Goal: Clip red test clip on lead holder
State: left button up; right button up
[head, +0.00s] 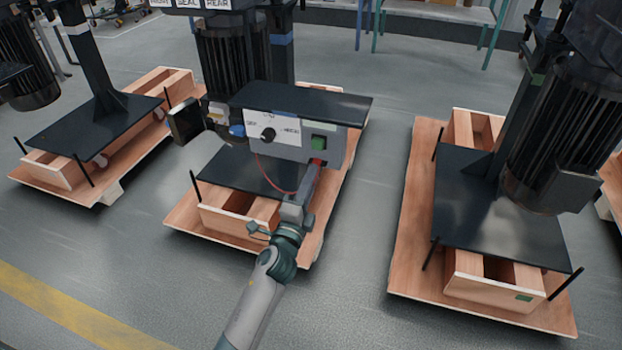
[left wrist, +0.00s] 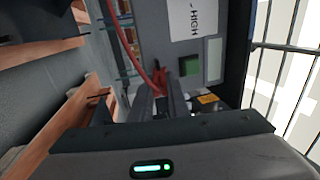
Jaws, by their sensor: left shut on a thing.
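My left gripper (head: 315,172) is shut on the red test clip (head: 318,162), at the lower right of the grey control box's front (head: 290,147). In the left wrist view the red clip (left wrist: 161,67) shows beyond the fingers (left wrist: 160,98), near the box face. A red lead (head: 262,176) hangs in a loop below the box; it also shows in the left wrist view (left wrist: 128,42). I cannot make out the lead holder clearly, nor whether the clip touches it. My right gripper is not in view.
The box carries a dark knob (head: 268,134), a green square (head: 318,143) and a black top plate (head: 300,103). It stands over a wooden pallet (head: 185,222). Another pallet with a motor column (head: 405,250) is at the right. Grey floor lies between them.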

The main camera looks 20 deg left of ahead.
pick_arm(q)
jog(key=o, duration=0.9)
jog(key=shift+s, duration=0.15)
jog(key=shift+s+a+p, duration=0.1)
jog(key=shift+s+p, duration=0.45)
jog(key=shift+s, duration=2.8)
